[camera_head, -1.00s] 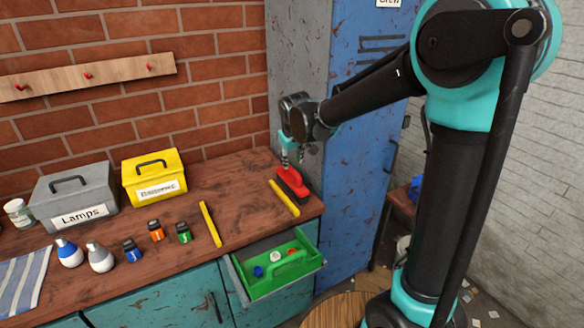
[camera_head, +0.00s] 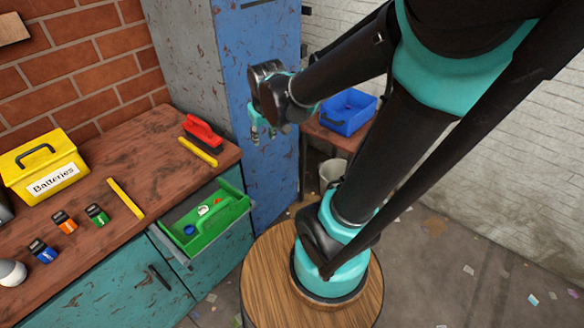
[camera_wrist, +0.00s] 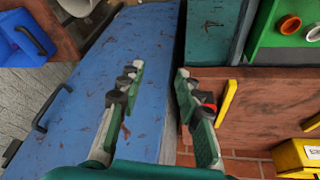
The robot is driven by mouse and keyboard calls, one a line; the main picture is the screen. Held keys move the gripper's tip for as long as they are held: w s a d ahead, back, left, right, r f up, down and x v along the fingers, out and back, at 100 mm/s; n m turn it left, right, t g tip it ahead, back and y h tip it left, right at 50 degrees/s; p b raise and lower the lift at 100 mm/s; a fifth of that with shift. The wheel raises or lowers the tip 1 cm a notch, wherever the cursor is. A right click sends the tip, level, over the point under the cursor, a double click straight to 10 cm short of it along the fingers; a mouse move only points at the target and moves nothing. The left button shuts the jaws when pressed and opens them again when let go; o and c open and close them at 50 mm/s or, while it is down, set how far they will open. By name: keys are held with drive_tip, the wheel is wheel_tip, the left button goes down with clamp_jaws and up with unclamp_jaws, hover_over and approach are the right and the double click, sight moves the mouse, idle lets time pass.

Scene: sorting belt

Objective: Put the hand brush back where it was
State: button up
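The hand brush (camera_head: 203,131), red-handled with dark bristles, lies at the back right of the wooden workbench (camera_head: 130,150), just behind a short yellow strip (camera_head: 198,151). My gripper (camera_head: 262,136) is empty and off the bench's right side, in front of the blue locker, apart from the brush. In the wrist view my gripper (camera_wrist: 156,73) has its two fingers spread with nothing between them. There the brush (camera_wrist: 207,98) shows only as a bit of red and black, mostly hidden behind the right finger.
An open drawer holds a green tray (camera_head: 215,222) with small coloured items. The blue locker (camera_head: 262,70) stands beside the bench. A blue crate (camera_head: 345,122) sits on a low table at the right. A yellow Batteries box (camera_head: 30,185) and several small batteries stand at the left.

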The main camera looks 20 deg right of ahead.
drive_tip(key=s+d+f+m, duration=0.2)
drive_tip(key=s+d+f, duration=0.4)
drive_tip(key=s, duration=0.4)
drive_tip(key=shift+s+d+f+m, duration=0.25)
drive_tip(key=shift+s+f+m, duration=0.1)
drive_tip(key=shift+s+m, duration=0.05)
idle(0.4)
